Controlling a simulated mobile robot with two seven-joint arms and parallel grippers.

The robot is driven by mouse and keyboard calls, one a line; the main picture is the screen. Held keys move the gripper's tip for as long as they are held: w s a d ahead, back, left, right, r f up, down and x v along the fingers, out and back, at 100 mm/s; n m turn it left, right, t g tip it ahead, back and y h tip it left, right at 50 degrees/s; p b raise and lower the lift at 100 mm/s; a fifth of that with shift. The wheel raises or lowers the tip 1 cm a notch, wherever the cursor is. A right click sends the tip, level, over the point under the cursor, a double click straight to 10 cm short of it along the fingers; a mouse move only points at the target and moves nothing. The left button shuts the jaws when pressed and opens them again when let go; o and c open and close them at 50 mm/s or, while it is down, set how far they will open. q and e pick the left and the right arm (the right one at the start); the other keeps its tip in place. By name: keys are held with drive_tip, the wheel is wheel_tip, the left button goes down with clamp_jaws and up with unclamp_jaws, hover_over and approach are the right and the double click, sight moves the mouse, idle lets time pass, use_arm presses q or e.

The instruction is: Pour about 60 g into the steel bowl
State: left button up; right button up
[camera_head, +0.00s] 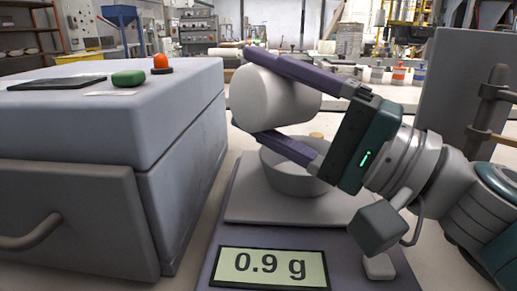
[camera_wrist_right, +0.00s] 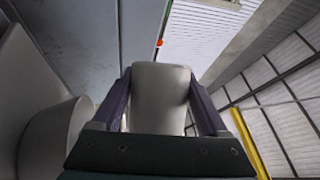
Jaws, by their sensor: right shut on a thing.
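A grey steel bowl (camera_head: 292,178) stands on the pan of a scale (camera_head: 238,207), whose display (camera_head: 270,267) reads 0.9 g. My right gripper (camera_head: 258,92) is shut on a pale, rounded cup (camera_head: 268,104), held tilted above the bowl and toward its left side. In the right wrist view the cup (camera_wrist_right: 159,98) sits between the two purple fingers. The cup's inside is hidden, and I cannot see any pellets falling. A small tan thing (camera_head: 316,136) shows just behind the bowl's rim. My left gripper is not in view.
A large grey machine (camera_head: 180,110) with a green button (camera_head: 128,78), an orange knob (camera_head: 161,63) and a drawer handle (camera_head: 32,232) stands close on the left. A grey panel (camera_head: 470,90) and a post with clamps (camera_head: 487,110) stand at the right.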

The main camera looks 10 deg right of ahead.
drive_tip(key=shift+w+d+r+m+t+h+b, duration=0.15)
drive_tip(key=shift+d+r+m+t, duration=0.25)
drive_tip(key=shift+m, duration=0.65)
drive_tip(key=shift+w+d+r+m+t+h+b, duration=0.1)
drive_tip(key=shift+d+r+m+t+h, duration=0.1)
drive_tip(key=shift+m+t, duration=0.6)
drive_tip(key=shift+w+d+r+m+t+h+b, duration=0.1)
drive_tip(key=shift+d+r+m+t+h, duration=0.15)
drive_tip(key=shift+m, duration=1)
idle(3.2)
